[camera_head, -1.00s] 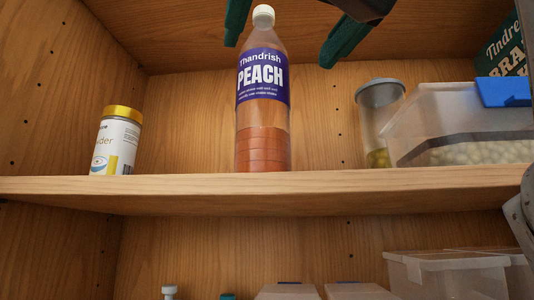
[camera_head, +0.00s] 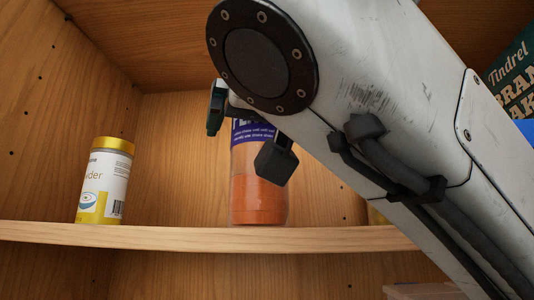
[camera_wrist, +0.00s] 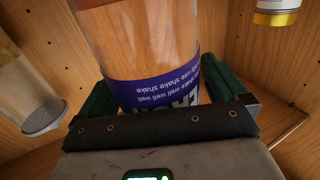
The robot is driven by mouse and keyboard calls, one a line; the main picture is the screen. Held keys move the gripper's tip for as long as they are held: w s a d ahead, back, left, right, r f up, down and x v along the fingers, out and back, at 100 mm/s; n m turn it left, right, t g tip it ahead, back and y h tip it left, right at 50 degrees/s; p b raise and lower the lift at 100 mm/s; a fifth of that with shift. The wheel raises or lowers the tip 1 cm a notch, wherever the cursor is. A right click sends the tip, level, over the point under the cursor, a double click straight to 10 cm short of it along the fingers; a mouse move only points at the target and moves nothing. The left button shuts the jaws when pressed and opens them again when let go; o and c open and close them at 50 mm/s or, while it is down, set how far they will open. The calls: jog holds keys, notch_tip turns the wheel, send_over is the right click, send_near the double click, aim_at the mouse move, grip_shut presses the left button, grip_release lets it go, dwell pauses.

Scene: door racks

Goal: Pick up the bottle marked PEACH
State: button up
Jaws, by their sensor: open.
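The PEACH bottle (camera_head: 258,195), clear with orange contents and a purple label, stands upright on the shelf. In the head view my arm hides its top and most of its label. In the wrist view the bottle (camera_wrist: 140,40) appears upside down, its purple label close to my palm. My gripper (camera_wrist: 157,75) is open, with one green finger on each side of the bottle at label height. I cannot tell whether either finger touches it. In the head view one green finger (camera_head: 216,106) shows left of the bottle.
A powder jar with a yellow lid (camera_head: 106,180) stands left of the bottle, with free shelf between. The wrist view shows a grey-lidded container (camera_wrist: 25,90) on the other side. A dark green box (camera_head: 515,75) is at the far right. The wooden shelf (camera_head: 150,237) has a front edge.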

jog(key=c, duration=1.5)
